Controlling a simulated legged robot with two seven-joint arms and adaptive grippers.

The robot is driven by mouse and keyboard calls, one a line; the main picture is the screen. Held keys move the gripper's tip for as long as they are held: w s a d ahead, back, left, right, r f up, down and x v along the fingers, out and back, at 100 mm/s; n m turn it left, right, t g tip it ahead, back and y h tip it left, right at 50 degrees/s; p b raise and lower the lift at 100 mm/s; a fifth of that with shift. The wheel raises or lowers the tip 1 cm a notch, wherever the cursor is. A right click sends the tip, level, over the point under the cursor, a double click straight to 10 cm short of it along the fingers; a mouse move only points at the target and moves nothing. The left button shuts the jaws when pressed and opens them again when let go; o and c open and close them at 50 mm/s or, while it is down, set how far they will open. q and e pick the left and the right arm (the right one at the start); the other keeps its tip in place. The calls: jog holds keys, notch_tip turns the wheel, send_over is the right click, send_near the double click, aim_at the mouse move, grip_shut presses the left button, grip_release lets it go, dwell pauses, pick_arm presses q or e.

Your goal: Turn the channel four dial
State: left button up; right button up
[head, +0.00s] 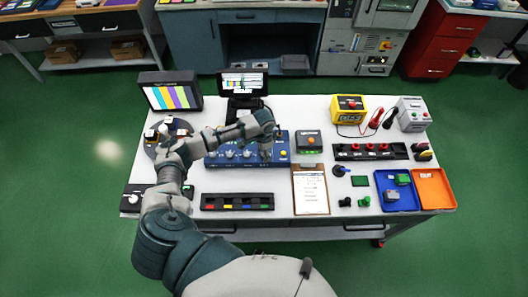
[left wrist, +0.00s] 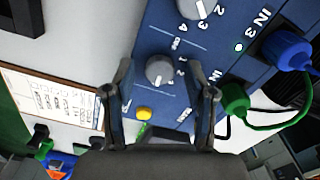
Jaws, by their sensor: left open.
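The blue dial box (head: 222,161) sits in the middle of the white table, with a row of grey dials on it. My left gripper (head: 266,154) is over its right end. In the left wrist view, the open fingers of my left gripper (left wrist: 162,72) stand on either side of a grey dial (left wrist: 159,71), apart from it as far as I can tell. Its channel label is not readable. Another grey dial (left wrist: 194,7) lies beyond, near the "IN 3" label. A yellow button (left wrist: 144,113) is beside the near dial. My right gripper is not in view.
A green plug (left wrist: 236,100) and a blue plug (left wrist: 288,47) with cables are close to the right finger. A clipboard (head: 311,190) lies right of the box. A small monitor (head: 243,84) stands behind it. A black tray (head: 237,202) lies in front.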

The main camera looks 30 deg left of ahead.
pick_arm(q)
jog(key=shift+f, duration=0.1)
grip_shut()
jog(key=shift+r+n+p, duration=0.2)
jog(key=shift+n+p, duration=0.2)
jog(key=shift+p, duration=0.4)
jog(key=n+p, duration=0.2)
jog(key=p, duration=0.2)
jog(key=shift+r+n, duration=0.1)
jog(key=shift+n, duration=0.3)
jog(key=shift+w+n+p, duration=0.1)
jog(key=shift+n+p, duration=0.35)
jog(key=shift+n, duration=1.55)
jog(key=shift+w, duration=0.1)
